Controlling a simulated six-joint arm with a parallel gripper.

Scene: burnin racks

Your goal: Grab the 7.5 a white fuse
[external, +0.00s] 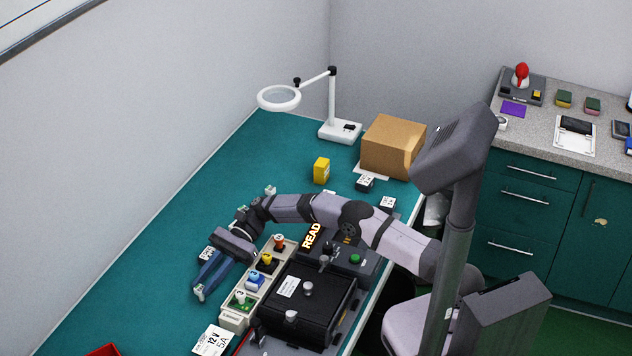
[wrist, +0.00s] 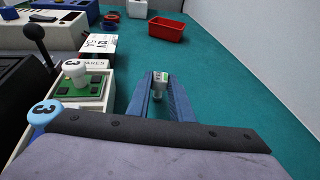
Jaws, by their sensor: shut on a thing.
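My gripper (wrist: 161,100) has two blue fingers shut on a small white fuse with a green mark (wrist: 160,80), held between the fingertips. Its rating is too small to read, so I cannot tell if it is the 7.5 A one. In the external view my gripper (external: 203,283) is low over the green bench, left of the fuse tray, with the pale fuse (external: 199,292) at its tips. A white knob-topped piece stands on a green square (wrist: 75,73) in the tray, left of my gripper and apart from it.
The tray (external: 236,321) also holds blue (external: 254,278), yellow (external: 267,259) and orange-red (external: 279,242) pieces. A black box (external: 318,290) stands to its right. A printed card (external: 213,341) lies by its near end. A red bin (wrist: 166,28) lies ahead. The bench (wrist: 230,70) to the right is clear.

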